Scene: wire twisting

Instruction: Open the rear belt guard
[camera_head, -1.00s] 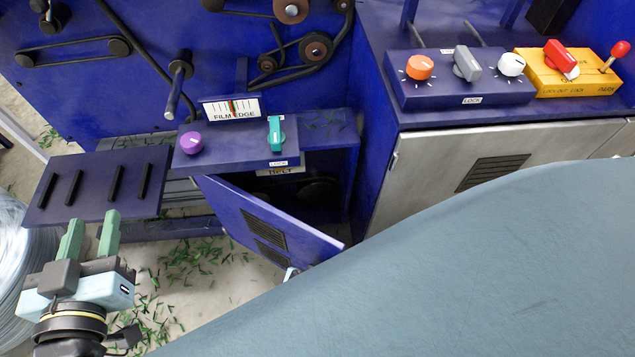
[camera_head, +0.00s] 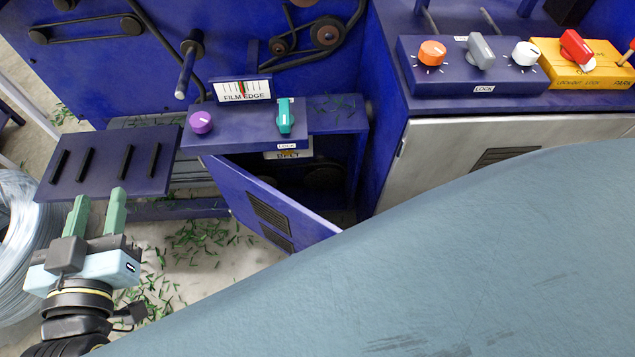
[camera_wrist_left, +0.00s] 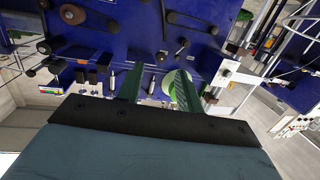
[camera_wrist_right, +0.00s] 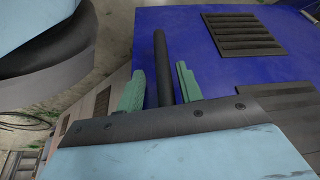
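The rear belt guard (camera_head: 268,206) is a blue door with black vents, standing ajar below the BELT label, with a dark cavity behind it. The right wrist view shows a blue vented panel (camera_wrist_right: 225,68), seemingly this guard, with a black bar handle (camera_wrist_right: 160,65). My right gripper (camera_wrist_right: 160,85) has its green fingers spread on either side of that bar, with gaps showing; contact cannot be told. In the head view it is hidden behind my large grey-blue arm. My left gripper (camera_head: 97,205) is open and empty, beside the slotted blue plate (camera_head: 110,160).
Above the guard is a panel with a purple knob (camera_head: 201,122) and a teal lock switch (camera_head: 285,117). Green scraps (camera_head: 195,245) litter the floor. A grey cabinet (camera_head: 430,150) stands right of the guard.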

